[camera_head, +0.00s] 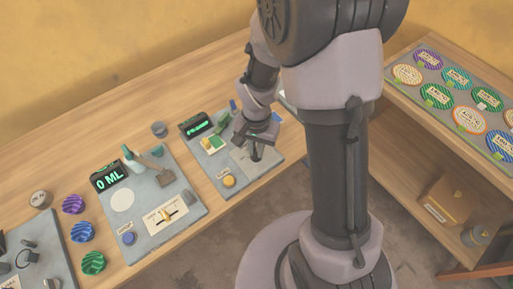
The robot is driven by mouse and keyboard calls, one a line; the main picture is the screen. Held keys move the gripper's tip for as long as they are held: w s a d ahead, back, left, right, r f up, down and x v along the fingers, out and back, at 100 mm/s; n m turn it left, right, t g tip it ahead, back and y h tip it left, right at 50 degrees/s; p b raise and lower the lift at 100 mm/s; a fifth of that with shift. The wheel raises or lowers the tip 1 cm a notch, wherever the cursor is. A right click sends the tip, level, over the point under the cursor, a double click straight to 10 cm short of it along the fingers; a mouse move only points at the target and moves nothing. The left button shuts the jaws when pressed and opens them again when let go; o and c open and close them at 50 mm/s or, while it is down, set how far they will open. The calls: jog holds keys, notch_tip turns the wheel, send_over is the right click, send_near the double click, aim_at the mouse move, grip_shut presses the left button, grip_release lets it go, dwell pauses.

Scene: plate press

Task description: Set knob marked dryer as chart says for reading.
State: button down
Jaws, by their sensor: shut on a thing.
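My gripper (257,142) is lowered over the right part of the right grey panel (212,189). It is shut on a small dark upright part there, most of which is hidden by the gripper. I cannot tell whether this part is the dryer knob. The panel has a lit green display (198,126), too small to read. A yellow round button or knob (228,181) with a small label sits at its front. No dryer marking can be read. A pale plate (239,160) lies left of my gripper; I cannot tell whether it is the chart.
The middle panel has a "0 ML" display (111,179), a slider (166,214) and a blue knob (128,238). Striped discs (73,204) lie left of it. A side shelf (407,128) holds several patterned discs. A box (448,200) stands below.

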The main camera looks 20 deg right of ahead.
jog(key=shift+n, duration=0.4)
jog(key=n+p, duration=0.1)
jog(key=n, duration=0.3)
jog(key=shift+n, duration=0.4)
jog(key=n, duration=0.4)
jog(key=shift+a+n+p, duration=0.1)
jog(key=shift+n+p, duration=0.3)
jog(key=shift+n, duration=0.3)
jog(key=c, duration=1.5)
grip_release()
jog(key=shift+o, duration=0.2)
